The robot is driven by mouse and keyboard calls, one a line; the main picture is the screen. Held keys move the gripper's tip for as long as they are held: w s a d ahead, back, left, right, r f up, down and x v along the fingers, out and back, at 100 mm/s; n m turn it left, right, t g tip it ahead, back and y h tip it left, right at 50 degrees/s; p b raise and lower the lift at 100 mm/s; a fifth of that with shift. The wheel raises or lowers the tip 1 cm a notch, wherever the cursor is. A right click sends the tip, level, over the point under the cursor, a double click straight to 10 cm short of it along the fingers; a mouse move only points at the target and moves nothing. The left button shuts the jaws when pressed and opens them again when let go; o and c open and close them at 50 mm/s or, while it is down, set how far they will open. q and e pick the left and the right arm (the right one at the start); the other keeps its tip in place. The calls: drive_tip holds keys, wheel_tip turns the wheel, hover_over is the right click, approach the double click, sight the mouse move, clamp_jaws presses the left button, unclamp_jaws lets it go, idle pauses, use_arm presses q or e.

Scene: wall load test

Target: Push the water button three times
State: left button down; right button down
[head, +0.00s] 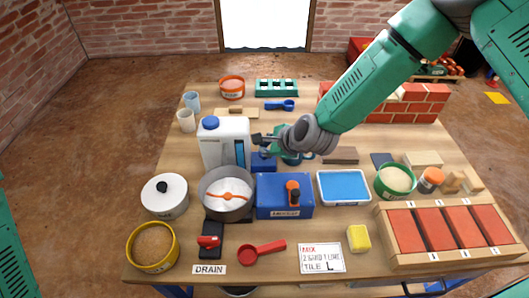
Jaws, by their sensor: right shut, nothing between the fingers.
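The white water jug (218,148) with a blue cap stands left of centre on the table, with a blue level strip on its right side. A small blue block (263,165) sits against its lower right side. I cannot make out the water button; it may be hidden by my right gripper (257,140). That gripper reaches in from the upper right, shut and empty, its dark fingertips beside the jug's right side and above the blue block. I cannot tell if it touches either. My left gripper is out of view.
A grey pot (227,205) of white powder and a blue mixer box (284,208) stand in front. A white lidded pot (164,197) is at left, two cups (187,121) behind it. A blue tray (343,200) and a crate of red tiles (385,233) lie at right.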

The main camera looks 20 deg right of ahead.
drive_tip(key=shift+f+b, duration=0.5)
drive_tip(key=shift+f, duration=0.15)
idle(0.7)
idle(0.3)
drive_tip(key=shift+r+p, duration=0.95)
drive_tip(key=shift+r, duration=0.15)
wheel_tip(320, 180, up, 5)
drive_tip(key=p, duration=0.4)
drive_tip(key=shift+r, duration=0.1)
idle(1.4)
